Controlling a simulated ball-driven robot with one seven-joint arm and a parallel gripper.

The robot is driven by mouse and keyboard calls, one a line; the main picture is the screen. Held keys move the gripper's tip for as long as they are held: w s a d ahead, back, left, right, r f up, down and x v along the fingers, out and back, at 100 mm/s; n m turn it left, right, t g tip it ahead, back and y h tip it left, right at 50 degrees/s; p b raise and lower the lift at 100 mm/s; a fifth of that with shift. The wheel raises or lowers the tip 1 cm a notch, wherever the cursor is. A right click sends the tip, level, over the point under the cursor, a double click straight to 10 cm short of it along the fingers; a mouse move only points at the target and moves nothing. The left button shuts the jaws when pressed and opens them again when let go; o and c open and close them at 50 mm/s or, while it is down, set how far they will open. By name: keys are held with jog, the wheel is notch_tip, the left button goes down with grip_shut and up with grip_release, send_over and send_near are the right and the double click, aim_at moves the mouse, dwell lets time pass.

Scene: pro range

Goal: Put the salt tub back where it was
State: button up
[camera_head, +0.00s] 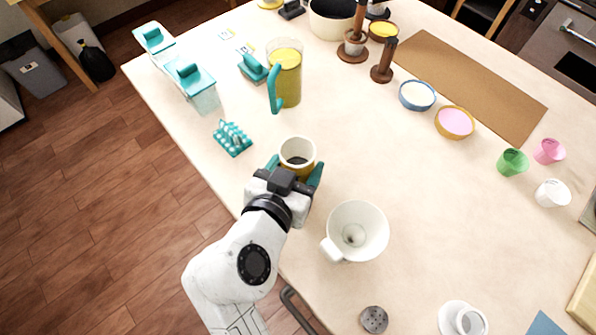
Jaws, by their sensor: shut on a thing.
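A round open tub (298,149), white at the rim and mustard yellow lower down, stands upright between the teal fingers of my gripper (295,171). I take it for the salt tub, but no label shows. Its inside looks dark at the bottom. My gripper is shut on its sides, near the table's front left edge. My wrist hides its near lower part, and I cannot tell whether its base touches the table.
A large white mug (370,228) stands close on the right. A teal rack (233,138) and a yellow jug with a teal handle (287,78) stand beyond to the left. Bowls (455,123) (417,95) lie further right. The table (350,160) between is clear.

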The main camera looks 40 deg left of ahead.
jog(key=shift+f, duration=1.45)
jog(key=shift+f, duration=0.1)
jog(key=shift+f, duration=0.15)
jog(key=o, duration=1.2)
jog(key=shift+r, duration=0.25)
jog(key=b+v, duration=0.1)
jog(key=v, duration=1.1)
jog(key=shift+b, duration=0.35)
